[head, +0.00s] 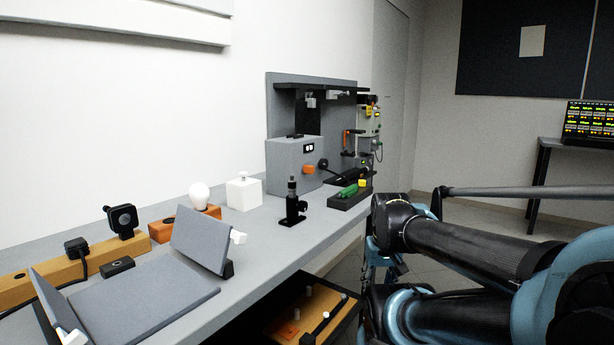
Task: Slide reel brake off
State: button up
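I cannot make out for certain which part is the reel brake. A grey box (294,163) on the bench carries a small orange block (309,170) on its right face, with a black round knob (323,164) beside it. Farther right, an orange bracket-like part (347,137) stands near the back panel, small and partly hidden. My arm's dark links fill the lower right, with their near end beside the bench's right edge. My gripper does not show clearly in this view.
The grey bench (262,232) runs along the wall. A black upright post (292,204), a dark tray (349,198) with green pieces, a white cube (244,192) and a tilted grey panel (200,240) stand on it. An open drawer (335,328) lies below the front edge.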

aim_at(307, 169)
jog(key=k, duration=0.5)
jog(key=u, duration=0.75)
jog(key=k, duration=1.3)
jog(key=z, duration=0.7)
jog(key=i, duration=1.05)
